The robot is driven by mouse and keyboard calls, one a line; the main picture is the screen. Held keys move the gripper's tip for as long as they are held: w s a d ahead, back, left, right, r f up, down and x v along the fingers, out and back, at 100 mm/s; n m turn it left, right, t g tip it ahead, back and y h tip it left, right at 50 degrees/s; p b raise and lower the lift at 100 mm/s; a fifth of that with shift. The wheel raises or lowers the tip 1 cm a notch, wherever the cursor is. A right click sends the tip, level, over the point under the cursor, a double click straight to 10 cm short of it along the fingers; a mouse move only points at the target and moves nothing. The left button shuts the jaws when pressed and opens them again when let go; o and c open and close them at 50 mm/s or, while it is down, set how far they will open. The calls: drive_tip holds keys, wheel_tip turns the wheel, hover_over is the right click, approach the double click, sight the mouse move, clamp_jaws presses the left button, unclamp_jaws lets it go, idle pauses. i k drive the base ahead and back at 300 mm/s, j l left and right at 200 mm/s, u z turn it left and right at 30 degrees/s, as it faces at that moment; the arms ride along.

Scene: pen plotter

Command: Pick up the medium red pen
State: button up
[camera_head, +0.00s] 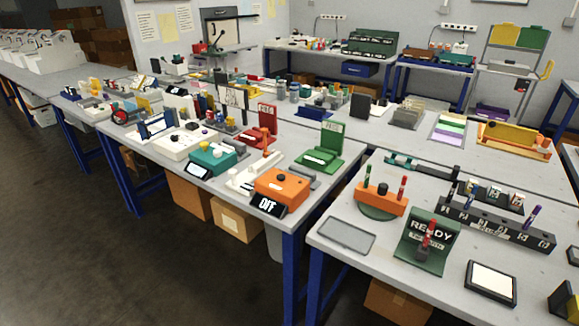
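A red pen (402,189) stands upright in an orange holder (377,199) with a green base, on the near right table. A green pen (367,176) stands at the left of the same holder. Another red, pen-like item (430,232) stands tilted in front of the dark green stand (412,250) marked READY. A purple pen (533,216) stands in the dark slotted rack (500,230) at the right. I cannot tell from here which red pen is the medium one. My gripper is not in view.
The near right table (385,285) has a grey tray (346,234) and a white-topped pad (491,282) in front. The left table holds an orange box (281,187) with an OFF display and several other devices. Open dark floor (120,260) lies at the left.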

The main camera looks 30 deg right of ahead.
sight(429, 230)
drive_tip(key=z, duration=1.05)
drive_tip(key=j+u, duration=0.15)
drive_tip(key=j, duration=0.3)
drive_tip(key=i+j+u, duration=0.15)
drive_tip(key=j, duration=0.25)
drive_tip(key=i+j+u, duration=0.15)
drive_tip(key=j, duration=0.25)
